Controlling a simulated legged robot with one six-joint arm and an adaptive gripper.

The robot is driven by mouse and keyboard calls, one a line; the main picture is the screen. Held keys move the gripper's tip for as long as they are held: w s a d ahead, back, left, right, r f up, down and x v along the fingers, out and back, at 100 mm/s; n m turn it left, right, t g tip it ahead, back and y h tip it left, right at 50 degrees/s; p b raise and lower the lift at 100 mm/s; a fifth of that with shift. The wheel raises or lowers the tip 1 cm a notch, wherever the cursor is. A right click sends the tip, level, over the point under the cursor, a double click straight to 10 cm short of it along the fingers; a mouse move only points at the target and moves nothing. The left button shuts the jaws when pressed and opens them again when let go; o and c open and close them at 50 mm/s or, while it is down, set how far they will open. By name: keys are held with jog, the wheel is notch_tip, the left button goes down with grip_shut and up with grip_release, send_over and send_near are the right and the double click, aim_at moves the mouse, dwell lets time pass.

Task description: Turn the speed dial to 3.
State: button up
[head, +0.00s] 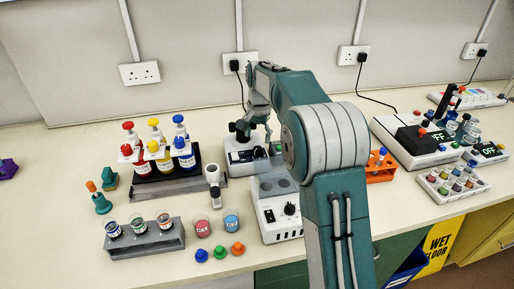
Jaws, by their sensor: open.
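My gripper (256,118) hangs pointing down at the back middle of the bench. It is open, and its fingertips are small and partly merge with the dark parts below. Just below it stands a small white and dark box (246,158) with a black top; the markings on its front are too small to read. Nearer the front, a white unit (272,222) with round grey wells carries a black dial (290,209) on its face. My gripper is apart from this dial, farther back. The dial's numbers and pointer cannot be read. My arm covers the area right of this unit.
A rack (160,184) of red, yellow and blue capped bottles stands at left. A grey rack (145,241) of jars and two cups (231,221) are in front. An orange rack (381,170) and a device with an OFF display (410,140) stand at right.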

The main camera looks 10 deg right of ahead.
aim_at(258, 148)
notch_tip(258, 148, down, 5)
jog(key=shift+w+f, duration=0.1)
jog(key=shift+c, duration=0.4)
grip_shut()
